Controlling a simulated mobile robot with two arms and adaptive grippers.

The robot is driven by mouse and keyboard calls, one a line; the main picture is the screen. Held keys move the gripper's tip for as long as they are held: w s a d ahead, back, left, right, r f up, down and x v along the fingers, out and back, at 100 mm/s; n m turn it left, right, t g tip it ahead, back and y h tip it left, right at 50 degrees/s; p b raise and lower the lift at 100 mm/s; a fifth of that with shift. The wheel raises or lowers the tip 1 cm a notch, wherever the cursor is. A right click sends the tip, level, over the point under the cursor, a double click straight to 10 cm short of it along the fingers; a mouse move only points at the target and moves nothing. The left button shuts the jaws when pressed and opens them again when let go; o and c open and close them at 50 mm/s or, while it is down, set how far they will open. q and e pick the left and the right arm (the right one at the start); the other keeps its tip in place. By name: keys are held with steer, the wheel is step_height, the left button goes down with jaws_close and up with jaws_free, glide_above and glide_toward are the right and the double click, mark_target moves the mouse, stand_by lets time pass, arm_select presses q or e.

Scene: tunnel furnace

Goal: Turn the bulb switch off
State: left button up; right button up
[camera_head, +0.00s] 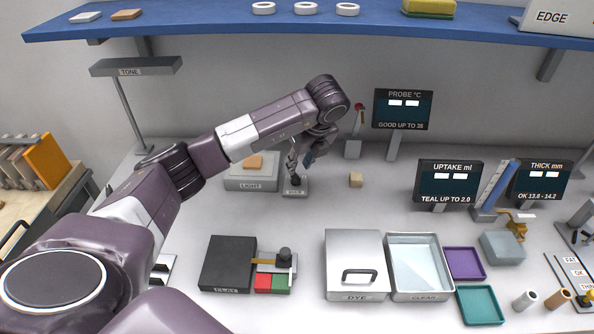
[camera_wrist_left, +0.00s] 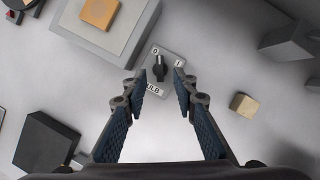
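The bulb switch (camera_head: 295,187) is a small grey box on the table beside the light box, partly hidden by my gripper in the head view. In the left wrist view, its plate (camera_wrist_left: 155,92) has a BULB label and marks 0 and 1. Its black knob (camera_wrist_left: 160,71) appears to have its upper end toward the 0. My left gripper (camera_wrist_left: 161,82) is open, with blue-padded fingers on either side of the knob in that view. In the head view the left gripper (camera_head: 302,160) is over the switch, empty. I cannot tell whether it touches the knob. My right gripper is not in view.
The LIGHT box (camera_head: 252,183) with an orange block on top stands just left of the switch. A small tan cube (camera_head: 356,180) lies to its right. A black box (camera_head: 229,264) and a DYE tank (camera_head: 356,254) stand in front. A blue shelf (camera_head: 200,22) runs overhead behind.

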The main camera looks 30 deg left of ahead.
arm_select(q)
steer(key=v, duration=0.6)
steer(key=shift+d+r, duration=0.25)
steer(key=shift+r, duration=0.1)
steer(key=shift+s+f, duration=0.1)
steer(key=shift+s, duration=0.05)
